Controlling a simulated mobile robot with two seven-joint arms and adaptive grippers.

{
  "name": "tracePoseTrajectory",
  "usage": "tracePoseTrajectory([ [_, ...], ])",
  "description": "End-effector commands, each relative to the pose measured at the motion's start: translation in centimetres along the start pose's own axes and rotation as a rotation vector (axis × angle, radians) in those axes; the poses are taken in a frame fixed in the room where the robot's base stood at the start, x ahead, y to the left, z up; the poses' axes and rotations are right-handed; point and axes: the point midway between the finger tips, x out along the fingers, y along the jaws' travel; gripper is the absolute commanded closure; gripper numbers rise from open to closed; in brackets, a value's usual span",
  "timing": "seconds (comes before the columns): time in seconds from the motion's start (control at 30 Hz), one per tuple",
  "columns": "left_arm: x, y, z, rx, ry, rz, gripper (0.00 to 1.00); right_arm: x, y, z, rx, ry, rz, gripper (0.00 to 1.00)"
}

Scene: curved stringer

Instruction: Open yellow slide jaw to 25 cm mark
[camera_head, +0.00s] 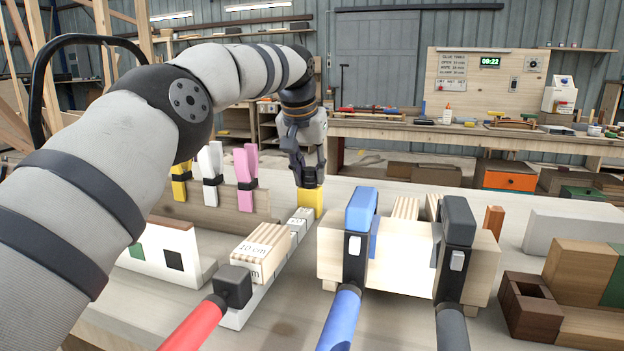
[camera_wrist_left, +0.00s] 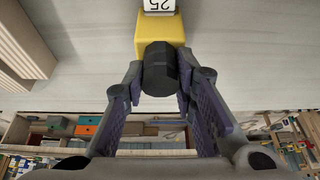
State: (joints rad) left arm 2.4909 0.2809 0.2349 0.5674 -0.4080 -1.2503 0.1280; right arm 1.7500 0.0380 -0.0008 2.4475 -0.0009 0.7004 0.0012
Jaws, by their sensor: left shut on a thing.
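The yellow slide jaw (camera_head: 311,200) stands at the far end of a pale bar clamp. In the left wrist view the yellow jaw (camera_wrist_left: 163,27) has a dark cylindrical knob (camera_wrist_left: 159,70) facing me. My left gripper (camera_head: 306,178) is above and behind the yellow jaw. In the wrist view the left gripper (camera_wrist_left: 160,80) has its fingers on either side of the knob, shut on it. A white block marked 25 (camera_wrist_left: 159,6) sits against the jaw. My right gripper is out of view.
The clamp's black near end (camera_head: 233,286) carries a red handle (camera_head: 195,325). To its right, a blue clamp (camera_head: 361,208) and a black clamp (camera_head: 458,220) grip a wooden piece. Behind stands a rack with yellow, white and pink uprights (camera_head: 246,177).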

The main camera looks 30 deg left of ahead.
Motion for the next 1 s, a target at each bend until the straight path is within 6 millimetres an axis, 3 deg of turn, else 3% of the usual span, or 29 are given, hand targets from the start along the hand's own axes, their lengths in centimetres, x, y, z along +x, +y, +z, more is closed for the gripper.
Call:
tracePoseTrajectory([
  [0.33,0.6,0.0,0.3,0.000,-0.013,0.001,1.00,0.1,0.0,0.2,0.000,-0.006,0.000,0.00],
  [0.37,0.6,0.0,0.3,-0.001,-0.013,0.001,0.73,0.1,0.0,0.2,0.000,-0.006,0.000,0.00],
  [0.43,0.5,0.0,0.3,-0.001,-0.012,0.001,0.57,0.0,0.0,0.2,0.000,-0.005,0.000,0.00],
  [0.47,0.5,0.0,0.3,-0.001,-0.012,0.001,0.55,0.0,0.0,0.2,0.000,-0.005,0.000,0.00],
  [0.77,0.2,0.0,0.2,-0.001,-0.009,0.002,0.55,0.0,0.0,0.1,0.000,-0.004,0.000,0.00],
  [0.87,-1.2,0.1,0.1,0.000,-0.006,0.003,0.55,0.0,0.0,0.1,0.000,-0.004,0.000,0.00],
  [1.0,-5.1,0.0,0.1,0.000,-0.004,0.002,0.55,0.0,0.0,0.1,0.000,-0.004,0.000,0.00],
])
